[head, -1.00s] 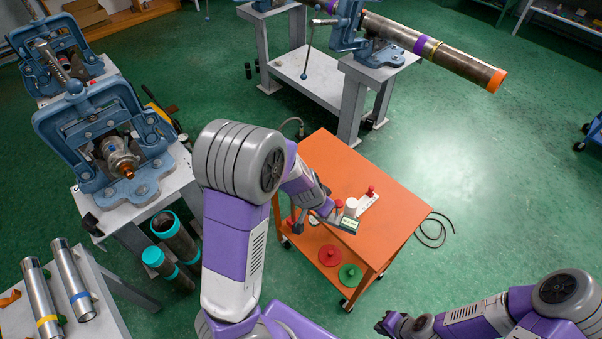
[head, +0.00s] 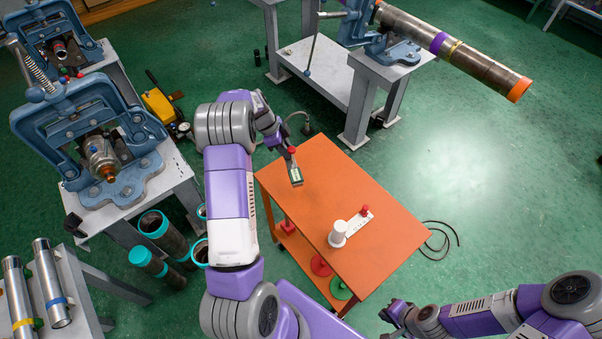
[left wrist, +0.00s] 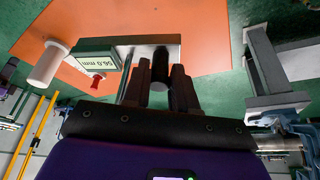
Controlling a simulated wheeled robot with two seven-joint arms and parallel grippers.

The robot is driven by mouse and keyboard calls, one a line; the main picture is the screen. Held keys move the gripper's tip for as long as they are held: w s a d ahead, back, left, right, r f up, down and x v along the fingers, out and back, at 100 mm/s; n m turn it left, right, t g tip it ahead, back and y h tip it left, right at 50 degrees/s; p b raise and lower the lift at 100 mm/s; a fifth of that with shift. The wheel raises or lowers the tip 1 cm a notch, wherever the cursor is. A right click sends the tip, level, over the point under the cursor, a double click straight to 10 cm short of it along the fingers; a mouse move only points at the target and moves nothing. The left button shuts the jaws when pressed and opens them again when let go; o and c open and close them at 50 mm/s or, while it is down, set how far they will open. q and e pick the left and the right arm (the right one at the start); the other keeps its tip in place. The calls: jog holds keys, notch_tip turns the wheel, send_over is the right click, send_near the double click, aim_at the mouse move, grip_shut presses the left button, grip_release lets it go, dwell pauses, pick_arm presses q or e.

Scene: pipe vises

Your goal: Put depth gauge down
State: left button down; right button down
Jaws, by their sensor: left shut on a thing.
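The depth gauge (head: 296,177) has a green-framed display and hangs from my left gripper (head: 286,146) over the back left part of the orange cart (head: 375,205). In the left wrist view the display (left wrist: 98,62) reads 56.0 mm, beside a grey metal bar. My left gripper (left wrist: 158,85) is shut on the gauge's dark round part below that bar. The gap between gauge and cart top is hard to judge. My right gripper (head: 390,318) is at the lower right, away from the cart, and its jaw gap is unclear.
The rest of the cart top looks clear. A blue pipe vise (head: 95,150) stands left, and another vise holds a long pipe (head: 455,50) behind.

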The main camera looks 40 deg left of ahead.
pick_arm(q)
jog(key=f, duration=0.5)
jog(key=shift+s+f, duration=0.1)
jog(key=shift+s, duration=0.15)
jog(key=shift+f, duration=2.25)
jog(key=c, duration=0.8)
grip_release()
pick_arm(e)
jog(key=shift+s, duration=0.2)
pick_arm(q)
jog(key=shift+r, duration=0.1)
jog(key=v, duration=1.2)
pick_arm(e)
jog(key=shift+r, duration=0.1)
jog(key=shift+s, duration=0.1)
